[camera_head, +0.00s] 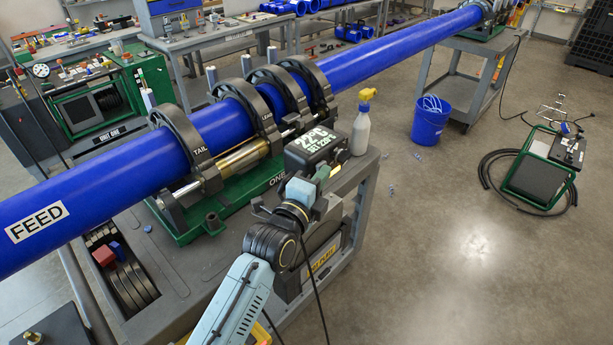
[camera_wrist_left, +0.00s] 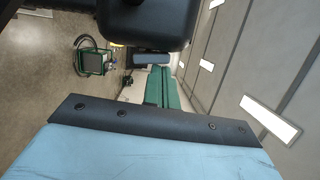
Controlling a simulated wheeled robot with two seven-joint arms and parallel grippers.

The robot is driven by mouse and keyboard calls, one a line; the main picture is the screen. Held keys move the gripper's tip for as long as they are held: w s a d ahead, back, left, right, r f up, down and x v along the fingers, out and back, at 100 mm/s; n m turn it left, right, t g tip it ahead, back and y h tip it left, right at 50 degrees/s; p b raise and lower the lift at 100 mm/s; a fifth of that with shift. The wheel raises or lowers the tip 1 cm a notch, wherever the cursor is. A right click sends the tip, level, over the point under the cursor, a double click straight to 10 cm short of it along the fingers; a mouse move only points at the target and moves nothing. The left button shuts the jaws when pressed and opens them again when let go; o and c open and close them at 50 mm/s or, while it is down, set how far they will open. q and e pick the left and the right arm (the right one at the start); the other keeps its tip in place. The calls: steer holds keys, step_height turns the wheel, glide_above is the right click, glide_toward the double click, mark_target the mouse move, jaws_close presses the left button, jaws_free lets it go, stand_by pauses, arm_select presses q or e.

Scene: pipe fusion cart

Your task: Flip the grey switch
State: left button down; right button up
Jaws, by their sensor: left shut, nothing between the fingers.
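I cannot make out the grey switch in either view; it may be too small or hidden. A black control box (camera_head: 316,143) with a lit display reading about 22°C sits at the right end of the green pipe-fusion machine (camera_head: 268,183). My left gripper (camera_head: 323,173) is just in front of the box, at the end of my pale blue and black arm. It is shut and holds nothing. Whether it touches the box cannot be told. In the left wrist view, a large dark block (camera_wrist_left: 147,22) fills the top; the fingertips are not clear there.
A long blue pipe (camera_head: 130,165) runs through the machine's black clamps. A spray bottle (camera_head: 361,125) stands at the grey cart's back right corner. A blue bucket (camera_head: 430,120) and a green-framed unit (camera_head: 540,170) with a hose stand on the floor. The floor at right is otherwise mostly clear.

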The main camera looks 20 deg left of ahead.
arm_select(q)
steer(key=s+d, duration=0.2)
steer(key=s, duration=0.9)
steer(key=shift+s+r+p, duration=0.2)
steer(key=shift+r+p, duration=0.1)
steer(key=shift+r, duration=0.05)
arm_select(e)
steer(key=shift+s+r, duration=0.25)
steer(key=shift+s, duration=0.25)
